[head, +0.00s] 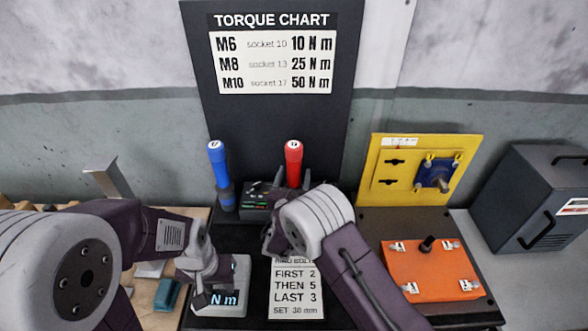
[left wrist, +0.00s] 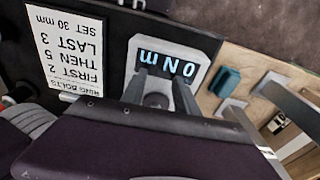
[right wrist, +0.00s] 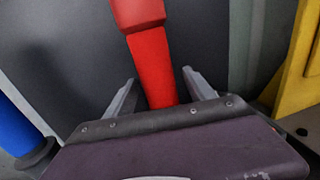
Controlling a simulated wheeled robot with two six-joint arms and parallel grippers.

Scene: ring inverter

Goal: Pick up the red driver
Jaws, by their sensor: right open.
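The red driver (head: 293,160) stands upright at the back of the bench, before the dark torque chart board. Its lower part is hidden behind my right arm in the head view. In the right wrist view the red driver (right wrist: 152,65) rises between the two spread fingers of my right gripper (right wrist: 158,82). My left gripper (head: 207,290) is over the torque display (head: 232,296). In the left wrist view its fingers are apart and nothing shows between them but the display.
A blue driver (head: 218,165) stands left of the red one, with a dark device (head: 257,203) between them. A yellow panel (head: 375,185), an orange plate (head: 430,275) and a dark box (head: 530,200) are at the right. An instruction card (head: 295,290) lies in front.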

